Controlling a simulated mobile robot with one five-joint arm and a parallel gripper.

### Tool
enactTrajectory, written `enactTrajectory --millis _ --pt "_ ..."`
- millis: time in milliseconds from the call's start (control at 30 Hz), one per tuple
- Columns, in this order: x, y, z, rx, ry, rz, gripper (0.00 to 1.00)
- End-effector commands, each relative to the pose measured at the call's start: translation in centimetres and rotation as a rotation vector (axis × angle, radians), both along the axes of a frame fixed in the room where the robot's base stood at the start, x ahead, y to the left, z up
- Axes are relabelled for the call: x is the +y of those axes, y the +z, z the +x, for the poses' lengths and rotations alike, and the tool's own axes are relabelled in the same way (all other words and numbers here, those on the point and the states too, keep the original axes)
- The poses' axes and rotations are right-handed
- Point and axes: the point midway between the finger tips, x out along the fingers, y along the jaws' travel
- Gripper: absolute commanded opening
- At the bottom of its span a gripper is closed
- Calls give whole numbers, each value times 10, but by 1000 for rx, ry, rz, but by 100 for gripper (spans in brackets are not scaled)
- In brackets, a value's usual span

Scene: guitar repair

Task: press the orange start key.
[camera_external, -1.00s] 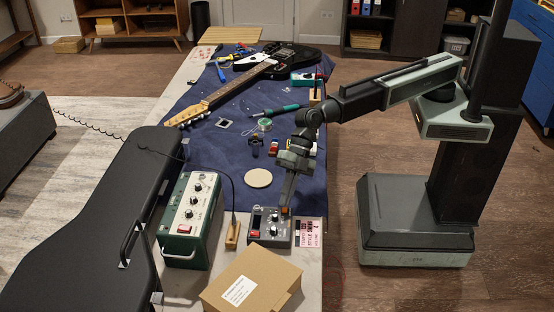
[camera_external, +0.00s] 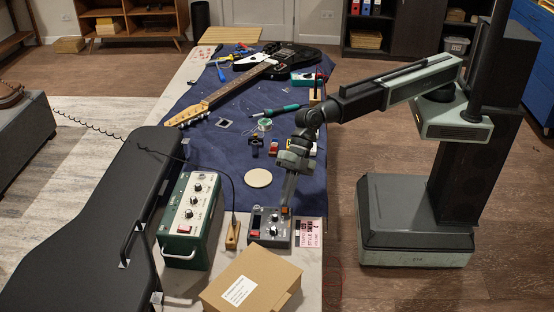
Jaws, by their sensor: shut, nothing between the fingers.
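The orange start key (camera_external: 285,211) is a small square on the back right corner of a dark grey control box (camera_external: 262,240) with knobs and a red switch. The box stands at the near end of the workbench. My gripper (camera_external: 287,203) is shut and empty and points down at the key from behind. Its tips are at or just above the key's back edge. I cannot tell whether they touch it. Most of the key shows.
A green amplifier (camera_external: 189,222) and a wooden block (camera_external: 232,236) stand left of the box. A cardboard box (camera_external: 252,280) is in front. A pink card (camera_external: 308,234) lies to the right. A round cream disc (camera_external: 258,178) and a guitar (camera_external: 240,82) lie behind on the blue cloth.

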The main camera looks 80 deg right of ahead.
Motion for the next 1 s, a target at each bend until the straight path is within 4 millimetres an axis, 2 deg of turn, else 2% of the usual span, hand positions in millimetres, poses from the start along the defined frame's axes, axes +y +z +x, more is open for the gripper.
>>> enactTrajectory --millis 167,1000 --pt "0 -9 0 0 0 0 0" --pt "0 -11 0 0 0 0 0"
